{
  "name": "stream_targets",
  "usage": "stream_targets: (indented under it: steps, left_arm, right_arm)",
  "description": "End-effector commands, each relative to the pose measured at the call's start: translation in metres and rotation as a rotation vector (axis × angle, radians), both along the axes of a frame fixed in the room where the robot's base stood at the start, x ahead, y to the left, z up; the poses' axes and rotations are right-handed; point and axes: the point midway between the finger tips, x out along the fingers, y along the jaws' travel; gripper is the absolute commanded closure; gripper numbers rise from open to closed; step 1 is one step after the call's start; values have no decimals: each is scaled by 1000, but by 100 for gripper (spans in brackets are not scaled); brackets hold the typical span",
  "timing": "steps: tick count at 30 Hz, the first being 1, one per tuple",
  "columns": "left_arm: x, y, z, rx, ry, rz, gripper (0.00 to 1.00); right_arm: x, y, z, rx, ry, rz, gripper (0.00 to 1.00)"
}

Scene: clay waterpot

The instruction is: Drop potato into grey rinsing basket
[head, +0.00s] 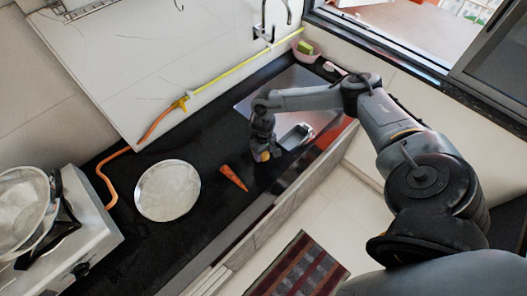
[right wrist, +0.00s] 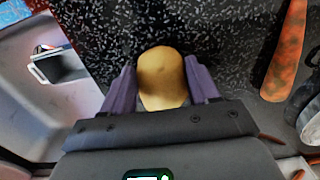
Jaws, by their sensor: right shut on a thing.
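The yellow-brown potato (right wrist: 163,78) sits between the two purple fingers of my right gripper (right wrist: 163,88) in the right wrist view, and the fingers are shut on it. In the head view my right gripper (head: 263,153) points down over the black counter beside the sink, with the potato (head: 264,156) small at its tip. A small grey rectangular container with a pale rim (head: 297,135) is in the sink, right of the gripper; it also shows in the right wrist view (right wrist: 62,63). I cannot tell for sure whether it is the grey rinsing basket. My left gripper is not in view.
An orange carrot (head: 233,178) lies on the counter left of my right gripper. A round pale metal plate (head: 168,190) lies farther left. A round strainer-like bowl (head: 22,205) is on the stove (head: 85,235). An orange and yellow hose (head: 150,130) runs along the back.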

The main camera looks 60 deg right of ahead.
Motion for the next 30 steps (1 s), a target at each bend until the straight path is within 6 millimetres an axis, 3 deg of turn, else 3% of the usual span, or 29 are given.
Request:
stream_targets:
  steps: [3,4,8,17,24,30]
  left_arm:
    - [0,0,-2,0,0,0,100]
    - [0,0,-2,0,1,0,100]
    - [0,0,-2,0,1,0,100]
    - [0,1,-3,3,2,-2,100]
    - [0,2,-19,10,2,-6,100]
    - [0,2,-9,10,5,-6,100]
  right_arm:
    - [-1,-1,-3,-4,-1,-2,74]
    - [-1,-1,-3,-4,0,-2,36]
    - [-1,-1,-3,-4,0,-2,16]
    - [0,-1,-2,-3,0,-2,15]
    - [0,-1,-10,-3,-2,-1,15]
    - [-2,1,31,-2,-3,0,15]
